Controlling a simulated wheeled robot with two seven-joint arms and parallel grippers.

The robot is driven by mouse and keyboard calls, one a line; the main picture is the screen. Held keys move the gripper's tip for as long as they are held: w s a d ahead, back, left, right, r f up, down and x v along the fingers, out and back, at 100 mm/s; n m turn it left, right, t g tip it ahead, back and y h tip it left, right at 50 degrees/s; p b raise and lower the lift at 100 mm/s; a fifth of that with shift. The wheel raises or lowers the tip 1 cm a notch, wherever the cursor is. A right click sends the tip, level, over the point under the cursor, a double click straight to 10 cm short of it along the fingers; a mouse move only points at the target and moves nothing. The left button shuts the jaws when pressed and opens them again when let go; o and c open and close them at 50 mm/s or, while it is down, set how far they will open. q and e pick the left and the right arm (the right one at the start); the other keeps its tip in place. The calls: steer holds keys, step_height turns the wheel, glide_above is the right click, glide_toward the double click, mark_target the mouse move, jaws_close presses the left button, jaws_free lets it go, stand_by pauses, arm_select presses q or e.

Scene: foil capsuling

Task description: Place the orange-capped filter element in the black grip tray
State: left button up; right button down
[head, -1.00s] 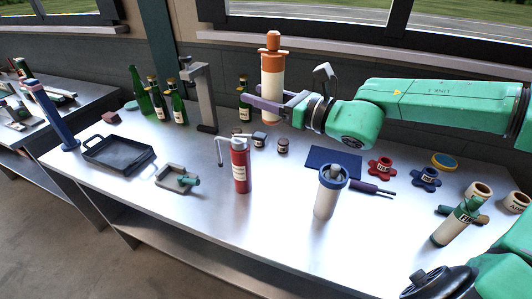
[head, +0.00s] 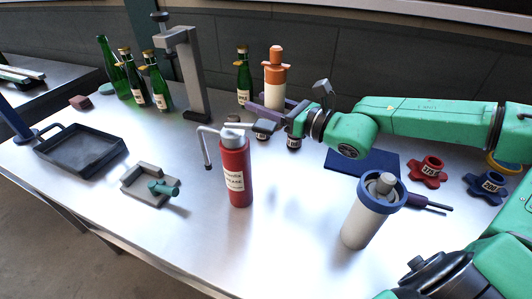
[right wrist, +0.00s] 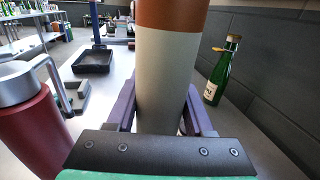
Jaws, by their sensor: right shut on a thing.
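The orange-capped filter element (head: 275,76) has a pale body and stands upright in my right gripper (head: 268,112), near the back of the table in the head view. In the right wrist view its pale body (right wrist: 168,85) sits between the purple fingers of the right gripper (right wrist: 158,115), which is shut on it. Whether its base touches the table is hidden. The black grip tray (head: 80,150) lies empty at the left of the table; it also shows farther off in the right wrist view (right wrist: 93,62). My left gripper is not in view.
A red grease cylinder (head: 236,175) with a bent grey spout stands between the filter and the tray. A grey clamp block (head: 150,187), a tall grey stand (head: 187,80) and green bottles (head: 157,88) are also nearby. A blue-topped filter housing (head: 370,212) stands at front right.

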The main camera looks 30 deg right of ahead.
step_height(320, 180, down, 12)
steer(key=b, duration=0.2)
steer(key=shift+f+b, duration=0.1)
steer(key=shift+b, duration=0.3)
steer(key=shift+w+d+f, duration=0.1)
steer(key=shift+f, duration=0.1)
steer(key=shift+c, duration=1.4)
jaws_free()
